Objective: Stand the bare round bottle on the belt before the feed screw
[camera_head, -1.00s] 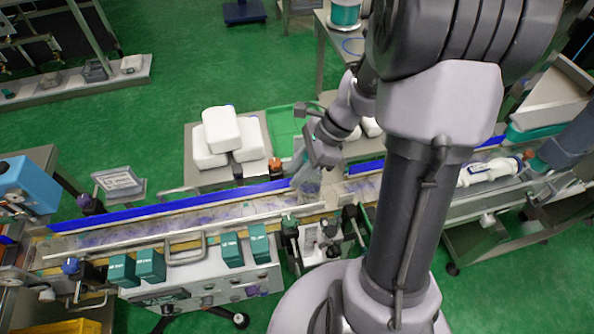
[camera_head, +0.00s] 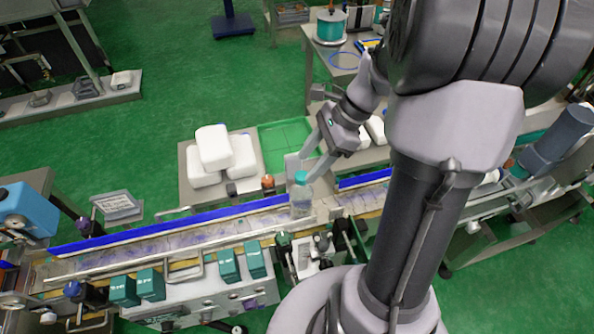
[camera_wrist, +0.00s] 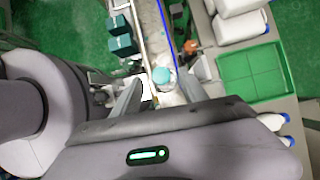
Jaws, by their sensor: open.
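A clear round bottle with a teal cap (camera_head: 301,197) stands upright on the conveyor belt (camera_head: 190,237), in the middle of the head view. Its teal cap (camera_wrist: 161,76) also shows in the wrist view, between and beyond my fingers. My gripper (camera_head: 307,170) is open, just above and behind the bottle, with a finger on either side in the wrist view and no visible grip on it. I cannot make out the feed screw clearly in these frames.
A blue guide rail (camera_head: 170,220) runs along the belt's far side. Several teal boxes (camera_head: 229,266) stand at the near side. Behind are white containers (camera_head: 214,148) and an empty green tray (camera_head: 285,143) on a table.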

